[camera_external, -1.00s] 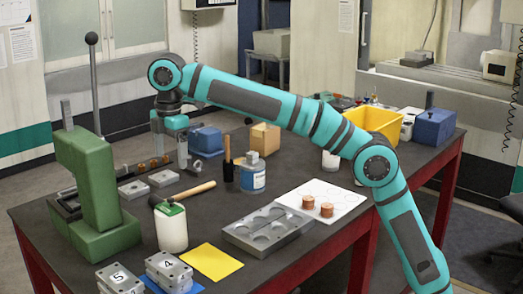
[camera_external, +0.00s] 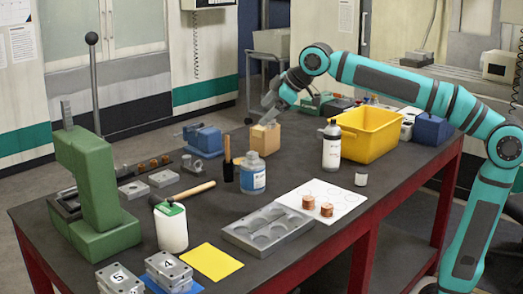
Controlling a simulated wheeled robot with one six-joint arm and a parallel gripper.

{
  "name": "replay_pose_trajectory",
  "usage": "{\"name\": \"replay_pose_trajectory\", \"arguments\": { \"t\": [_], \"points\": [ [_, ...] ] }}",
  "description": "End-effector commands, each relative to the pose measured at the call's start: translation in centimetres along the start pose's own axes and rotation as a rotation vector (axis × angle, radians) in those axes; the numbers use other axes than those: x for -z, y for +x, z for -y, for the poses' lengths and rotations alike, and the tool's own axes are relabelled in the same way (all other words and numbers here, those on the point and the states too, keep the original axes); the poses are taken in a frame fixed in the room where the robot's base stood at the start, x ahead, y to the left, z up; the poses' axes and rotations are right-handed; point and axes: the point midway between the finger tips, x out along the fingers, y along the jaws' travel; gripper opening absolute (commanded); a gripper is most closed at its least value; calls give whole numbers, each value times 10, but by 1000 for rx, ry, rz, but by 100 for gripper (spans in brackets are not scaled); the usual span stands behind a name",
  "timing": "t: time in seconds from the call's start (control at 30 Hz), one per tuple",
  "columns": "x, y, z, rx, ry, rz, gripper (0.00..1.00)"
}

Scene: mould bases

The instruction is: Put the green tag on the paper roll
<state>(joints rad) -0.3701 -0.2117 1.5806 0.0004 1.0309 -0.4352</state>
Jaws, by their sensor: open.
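The paper roll (camera_external: 172,232) stands upright as a white cylinder near the front left of the bench. The green tag (camera_external: 171,209) lies flat on the top of the roll. My gripper (camera_external: 270,108) is open and well away from them, above the far edge of the bench. It hangs tilted just over a tan block (camera_external: 266,138). I see nothing held between its fingers, though they are small in this view.
A hammer (camera_external: 195,191) lies just behind the roll. A green press (camera_external: 92,190) stands to its left. A yellow sheet (camera_external: 211,262) and a grey mould base (camera_external: 268,229) lie to its right. A yellow bin (camera_external: 368,135) is at the back right.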

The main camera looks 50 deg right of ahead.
Motion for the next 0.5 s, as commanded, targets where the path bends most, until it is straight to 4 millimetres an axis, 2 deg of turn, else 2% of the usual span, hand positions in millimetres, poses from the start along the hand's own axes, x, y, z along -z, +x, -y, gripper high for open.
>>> {"name": "replay_pose_trajectory", "arguments": {
  "t": [0.03,0.2,0.5],
  "points": [
    [-16,-11,-5,-27,32,-27,85],
    [-63,-36,-17,-114,140,-125,85],
    [-150,-75,-20,-263,316,-310,85]
  ]
}}
